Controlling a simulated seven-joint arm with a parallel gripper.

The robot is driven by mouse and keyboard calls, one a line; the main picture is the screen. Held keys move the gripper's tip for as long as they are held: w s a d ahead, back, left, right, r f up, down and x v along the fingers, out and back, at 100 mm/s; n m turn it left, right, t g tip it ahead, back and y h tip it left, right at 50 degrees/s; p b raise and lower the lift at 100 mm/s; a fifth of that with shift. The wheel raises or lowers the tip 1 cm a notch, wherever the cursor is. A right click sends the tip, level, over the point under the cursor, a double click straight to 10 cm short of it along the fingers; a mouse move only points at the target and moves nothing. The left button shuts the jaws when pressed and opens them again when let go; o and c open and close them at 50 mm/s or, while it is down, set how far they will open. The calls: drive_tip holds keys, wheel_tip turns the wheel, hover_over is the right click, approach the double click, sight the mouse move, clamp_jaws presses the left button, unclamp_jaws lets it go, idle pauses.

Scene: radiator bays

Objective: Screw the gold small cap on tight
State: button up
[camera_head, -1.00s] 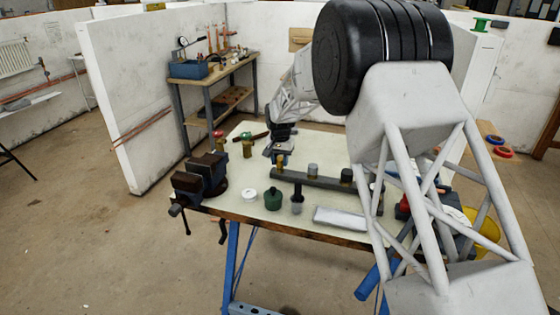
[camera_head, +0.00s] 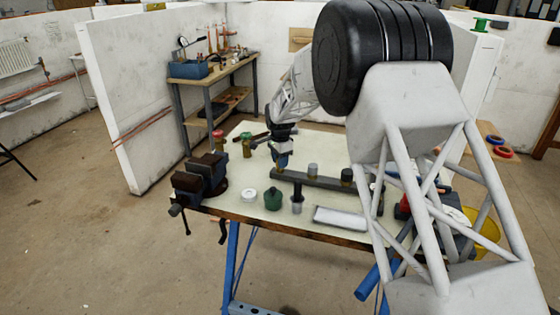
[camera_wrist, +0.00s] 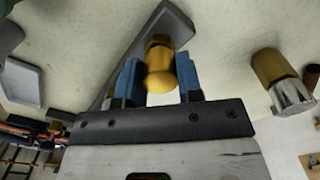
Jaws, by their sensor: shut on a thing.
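The gold small cap (camera_wrist: 160,76) sits between the two blue fingers of my gripper (camera_wrist: 160,82) in the wrist view. Brass shows directly beyond it, over the dark grey bar (camera_wrist: 160,20). In the head view my gripper (camera_head: 281,161) is at the left end of the same bar (camera_head: 325,182), fingers pointing down. The fingers hide the cap there. My gripper is shut on the cap. I cannot tell how far the cap is threaded.
Grey (camera_head: 313,170) and dark (camera_head: 347,175) caps stand on the bar. A vice (camera_head: 205,175), a white ring (camera_head: 249,195), a green pot (camera_head: 272,200) and a white tray (camera_head: 340,218) are nearby. A brass fitting with a chrome end (camera_wrist: 280,82) shows at right in the wrist view.

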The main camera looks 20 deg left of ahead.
drive_tip(key=m, duration=1)
drive_tip(key=shift+m, duration=0.4)
drive_tip(key=o, duration=0.9)
drive_tip(key=shift+c, duration=0.2)
drive_tip(key=shift+n, duration=0.3)
